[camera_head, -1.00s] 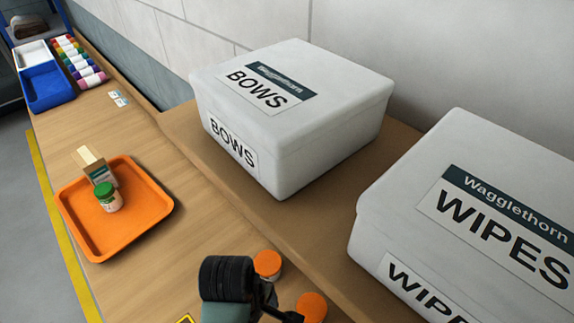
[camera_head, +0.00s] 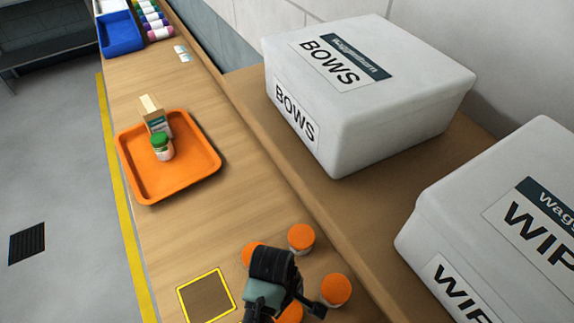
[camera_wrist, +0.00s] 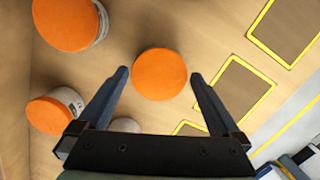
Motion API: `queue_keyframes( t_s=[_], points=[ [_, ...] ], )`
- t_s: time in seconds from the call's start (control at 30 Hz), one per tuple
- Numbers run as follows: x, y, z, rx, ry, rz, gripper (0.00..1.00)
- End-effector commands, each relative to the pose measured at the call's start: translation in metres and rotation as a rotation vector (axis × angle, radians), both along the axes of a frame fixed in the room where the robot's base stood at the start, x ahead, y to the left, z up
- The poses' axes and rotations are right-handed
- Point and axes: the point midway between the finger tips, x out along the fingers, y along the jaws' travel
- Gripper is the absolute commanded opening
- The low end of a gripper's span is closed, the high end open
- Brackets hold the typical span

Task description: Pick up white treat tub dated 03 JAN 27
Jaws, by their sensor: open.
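Several tubs with orange lids stand on the wooden counter: one left of my arm (camera_head: 252,252), one behind (camera_head: 301,238), one at right (camera_head: 336,290) and one partly hidden below my gripper (camera_head: 290,313). No date can be read on any of them. My gripper (camera_wrist: 160,76) is open, pointing down. In the wrist view one orange lid (camera_wrist: 160,62) lies between and just beyond the fingertips; I cannot tell the height gap. Two more tubs show at the left (camera_wrist: 65,22), (camera_wrist: 50,115), with pale sides. A pale curved object (camera_wrist: 125,125) is mostly hidden behind my gripper.
An orange tray (camera_head: 190,185) holds a green-lidded jar (camera_head: 162,147) and a small carton (camera_head: 155,118). White BOWS (camera_head: 360,95) and WIPES (camera_head: 500,220) boxes stand on the raised ledge at right. A yellow-edged square (camera_head: 206,295) marks bare counter left of my gripper.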

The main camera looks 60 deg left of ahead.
Motion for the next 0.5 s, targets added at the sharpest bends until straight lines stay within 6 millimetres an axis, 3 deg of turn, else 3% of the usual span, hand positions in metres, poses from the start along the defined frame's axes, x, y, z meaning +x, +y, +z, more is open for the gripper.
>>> queue_keyframes(
  t_s=[0.23,0.5],
  points=[
    [0.000,-0.001,-0.030,-0.001,0.002,0.000,1.00],
    [0.001,-0.002,-0.034,0.001,0.000,0.000,1.00]
  ],
)
